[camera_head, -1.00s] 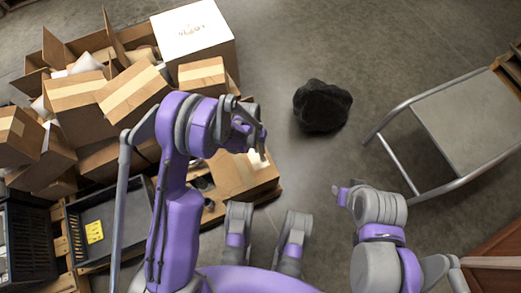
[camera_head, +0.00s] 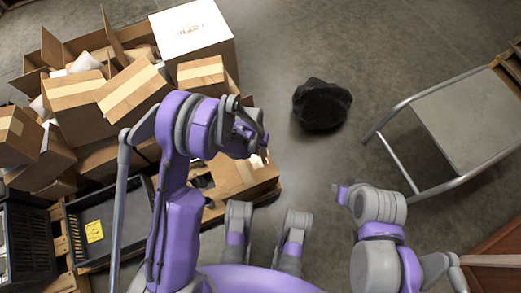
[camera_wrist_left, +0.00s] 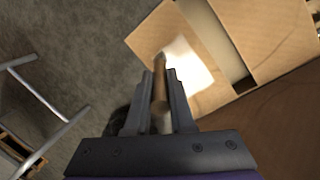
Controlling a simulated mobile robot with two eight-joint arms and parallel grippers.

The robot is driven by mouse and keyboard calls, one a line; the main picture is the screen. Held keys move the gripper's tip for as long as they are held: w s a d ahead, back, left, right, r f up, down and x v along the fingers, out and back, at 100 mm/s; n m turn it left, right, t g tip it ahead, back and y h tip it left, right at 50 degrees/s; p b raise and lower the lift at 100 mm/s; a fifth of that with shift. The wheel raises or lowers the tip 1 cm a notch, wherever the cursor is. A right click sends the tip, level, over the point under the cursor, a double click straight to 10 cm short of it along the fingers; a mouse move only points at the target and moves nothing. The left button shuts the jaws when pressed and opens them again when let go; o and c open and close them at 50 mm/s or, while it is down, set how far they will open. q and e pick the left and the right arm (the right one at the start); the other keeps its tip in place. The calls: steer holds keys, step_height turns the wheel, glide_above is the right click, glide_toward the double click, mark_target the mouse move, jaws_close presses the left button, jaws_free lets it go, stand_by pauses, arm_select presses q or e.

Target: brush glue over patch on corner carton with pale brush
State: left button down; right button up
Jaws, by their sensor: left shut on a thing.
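My left gripper (camera_head: 258,146) is low over the corner carton (camera_head: 228,178) at the right edge of the pallet. In the left wrist view the jaws (camera_wrist_left: 161,88) are shut on a wooden-coloured brush (camera_wrist_left: 160,66), which points toward a bright white patch (camera_wrist_left: 187,62) on the carton flap (camera_wrist_left: 150,38). The bristles are not clear, and I cannot tell whether they touch the patch. In the head view the arm mostly hides the patch. My right gripper (camera_head: 341,194) is small at right of centre, apart from the cartons; its jaws are unclear.
Stacked cartons (camera_head: 130,92) and a white-topped box (camera_head: 190,30) fill the upper left. A grey tray with a yellow note (camera_head: 94,231) lies lower left. A black bundle (camera_head: 321,105) lies on the floor. A metal-framed platform (camera_head: 470,120) stands at right. Floor between is clear.

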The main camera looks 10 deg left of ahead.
arm_select(q)
steer(key=shift+a, duration=0.1)
steer(key=shift+a+b, duration=0.3)
steer(key=shift+a, duration=1.7)
steer(key=shift+s+d, duration=0.35)
steer(key=shift+s, duration=0.2)
steer(key=shift+s+d, duration=0.3)
steer(key=shift+s, duration=0.2)
steer(key=shift+w, duration=0.1)
steer(key=shift+w+a, duration=0.65)
steer(key=shift+w, duration=0.3)
steer(key=shift+s, duration=0.1)
